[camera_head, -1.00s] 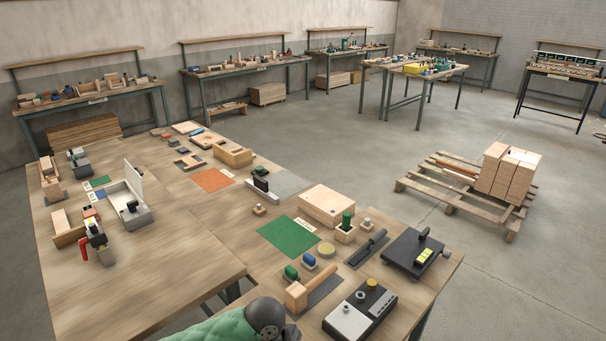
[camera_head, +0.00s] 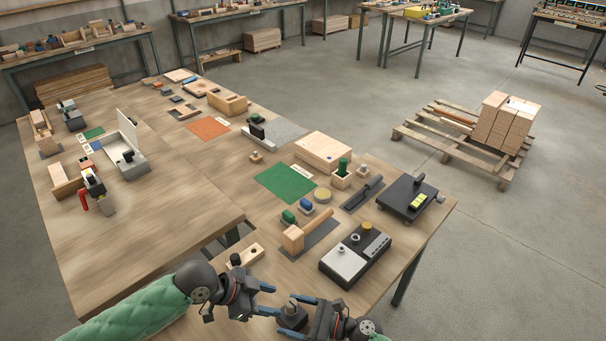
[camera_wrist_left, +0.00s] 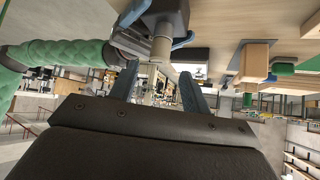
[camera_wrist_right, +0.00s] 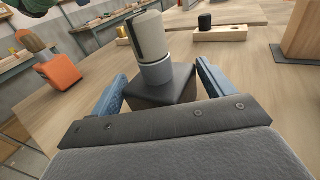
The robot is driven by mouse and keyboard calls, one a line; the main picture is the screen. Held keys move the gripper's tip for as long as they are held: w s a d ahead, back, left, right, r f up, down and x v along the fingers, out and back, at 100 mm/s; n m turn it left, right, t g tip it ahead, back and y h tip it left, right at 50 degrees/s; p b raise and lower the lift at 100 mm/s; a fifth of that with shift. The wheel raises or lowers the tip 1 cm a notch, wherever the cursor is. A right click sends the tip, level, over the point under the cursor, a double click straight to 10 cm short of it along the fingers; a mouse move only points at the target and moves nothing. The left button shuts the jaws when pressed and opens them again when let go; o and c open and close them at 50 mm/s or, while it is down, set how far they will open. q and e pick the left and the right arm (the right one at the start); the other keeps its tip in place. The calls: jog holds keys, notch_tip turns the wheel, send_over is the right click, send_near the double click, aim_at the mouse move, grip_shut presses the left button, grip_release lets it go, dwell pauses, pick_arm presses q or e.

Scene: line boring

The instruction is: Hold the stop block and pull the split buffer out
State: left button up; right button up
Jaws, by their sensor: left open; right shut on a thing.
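The stop block (camera_wrist_right: 165,92) is a dark grey block between the fingers of my right gripper (camera_wrist_right: 160,85), which is shut on it. The split buffer stands upright on it in the right wrist view, with a pale slit cylinder (camera_wrist_right: 150,38) above a grey collar (camera_wrist_right: 156,73). In the head view the dark block (camera_head: 292,315) is near the table's front edge, held from the right by my right gripper (camera_head: 291,317). My left gripper (camera_head: 271,299) is open just left of it. In the left wrist view the pale buffer (camera_wrist_left: 161,45) lies beyond my open left fingers (camera_wrist_left: 159,85).
A wooden block with a dark peg (camera_head: 236,257) lies behind my left gripper. A black and white device (camera_head: 355,256), a wooden mallet-like piece (camera_head: 303,231) and a green mat (camera_head: 285,184) lie farther back. The left table part (camera_head: 160,245) is mostly clear in front.

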aim_at(294, 301)
pick_arm(q)
jog(key=shift+x, duration=3.95)
grip_shut()
jog(key=shift+r, duration=1.05)
jog(key=shift+r, duration=3.4)
